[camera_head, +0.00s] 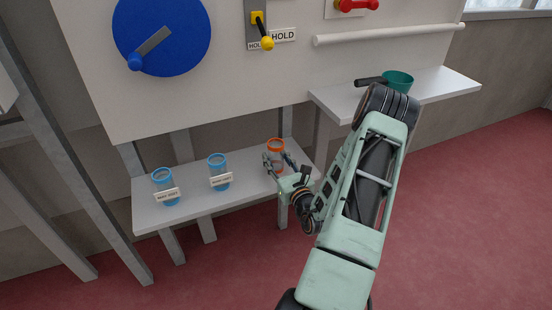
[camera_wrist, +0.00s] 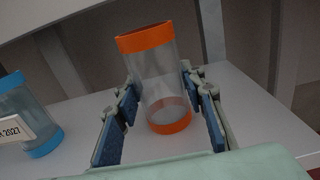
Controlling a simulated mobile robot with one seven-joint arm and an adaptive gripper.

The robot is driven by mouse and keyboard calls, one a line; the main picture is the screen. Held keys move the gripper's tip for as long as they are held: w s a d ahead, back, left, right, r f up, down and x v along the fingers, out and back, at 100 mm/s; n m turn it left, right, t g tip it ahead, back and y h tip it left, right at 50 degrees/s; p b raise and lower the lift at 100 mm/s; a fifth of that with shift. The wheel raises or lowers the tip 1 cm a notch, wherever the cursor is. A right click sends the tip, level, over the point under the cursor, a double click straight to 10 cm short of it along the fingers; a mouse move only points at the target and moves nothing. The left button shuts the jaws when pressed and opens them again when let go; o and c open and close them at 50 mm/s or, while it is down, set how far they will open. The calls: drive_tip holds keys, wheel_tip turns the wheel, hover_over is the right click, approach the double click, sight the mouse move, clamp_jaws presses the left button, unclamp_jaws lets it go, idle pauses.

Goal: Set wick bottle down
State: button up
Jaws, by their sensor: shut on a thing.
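A clear bottle with orange top and bottom bands (camera_head: 276,146) is between the fingers of my gripper (camera_head: 278,163), at the right part of the low shelf (camera_head: 200,207). In the wrist view this orange-banded bottle (camera_wrist: 152,72) stands nearly upright, with my gripper (camera_wrist: 160,92) shut on its sides. Its base is at or just above the shelf top; I cannot tell if it touches. No label shows on it, so I cannot read whether it is the wick bottle.
Two blue-banded clear bottles with white labels, one at the left (camera_head: 163,179) and one in the middle (camera_head: 219,165), stand on the low shelf. A panel with a blue dial (camera_head: 175,25) rises behind.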

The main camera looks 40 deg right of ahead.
drive_tip(key=o, duration=1.1)
drive_tip(key=shift+o, duration=0.3)
drive_tip(key=shift+r, duration=0.15)
drive_tip(key=p+v, duration=0.2)
drive_tip(key=v, duration=1)
